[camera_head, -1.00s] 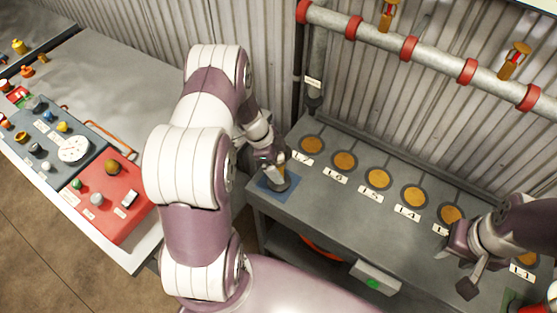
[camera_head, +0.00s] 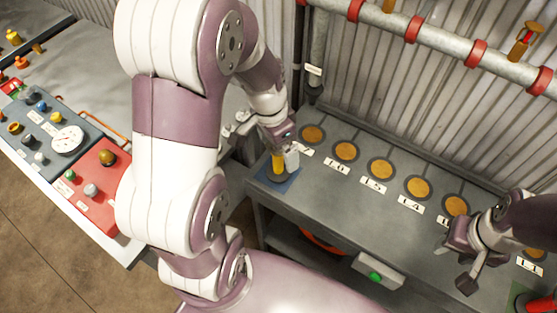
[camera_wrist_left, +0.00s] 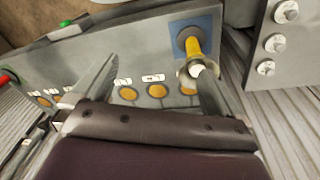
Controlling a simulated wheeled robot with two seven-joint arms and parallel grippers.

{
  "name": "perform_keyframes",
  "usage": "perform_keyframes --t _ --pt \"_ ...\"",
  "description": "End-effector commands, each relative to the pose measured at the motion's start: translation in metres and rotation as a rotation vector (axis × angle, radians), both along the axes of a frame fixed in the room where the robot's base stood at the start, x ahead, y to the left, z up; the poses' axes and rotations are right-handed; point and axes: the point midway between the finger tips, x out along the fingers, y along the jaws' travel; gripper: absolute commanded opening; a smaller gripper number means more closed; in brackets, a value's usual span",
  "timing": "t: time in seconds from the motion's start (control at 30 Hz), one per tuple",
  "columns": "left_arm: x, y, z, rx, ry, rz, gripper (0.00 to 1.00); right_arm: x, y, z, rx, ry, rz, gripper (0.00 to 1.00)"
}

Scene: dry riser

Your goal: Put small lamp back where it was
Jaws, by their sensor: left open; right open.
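The small lamp appears to be the yellow upright piece (camera_head: 278,164) on a blue square (camera_head: 290,183) at the near left corner of the grey bench. In the left wrist view the yellow piece (camera_wrist_left: 193,47) has a pale ring and white end, close beside one finger. My left gripper (camera_head: 285,150) is open at the lamp, with a finger partly in front of it. In the left wrist view my left gripper (camera_wrist_left: 155,82) has its fingers spread wide; contact cannot be told. My right gripper (camera_head: 462,265) is open and empty over the bench's right part.
The grey bench (camera_head: 325,195) carries a row of orange discs (camera_head: 345,151) with number labels. A pipe with red collars (camera_head: 412,28) runs above the back. A control panel with a white dial (camera_head: 68,140) is on the left table. A green-button box (camera_head: 376,272) is at the bench front.

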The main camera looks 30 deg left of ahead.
Motion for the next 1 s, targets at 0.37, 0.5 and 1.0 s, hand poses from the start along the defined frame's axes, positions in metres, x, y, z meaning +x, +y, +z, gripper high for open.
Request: perform_keyframes --t 0.37,0.5,1.0 --pt "-0.059 -0.041 0.009 0.067 -0.037 0.464 1.0 0.0 0.0 0.0 0.0 0.0 0.0 0.43" --pt "-0.058 -0.041 0.009 0.067 -0.036 0.466 1.0 0.0 0.0 0.0 0.0 0.0 0.0 0.43" --pt "-0.059 -0.041 -0.012 0.066 -0.034 0.467 1.0 0.0 0.0 -0.02 0.0 0.0 0.0 0.43"
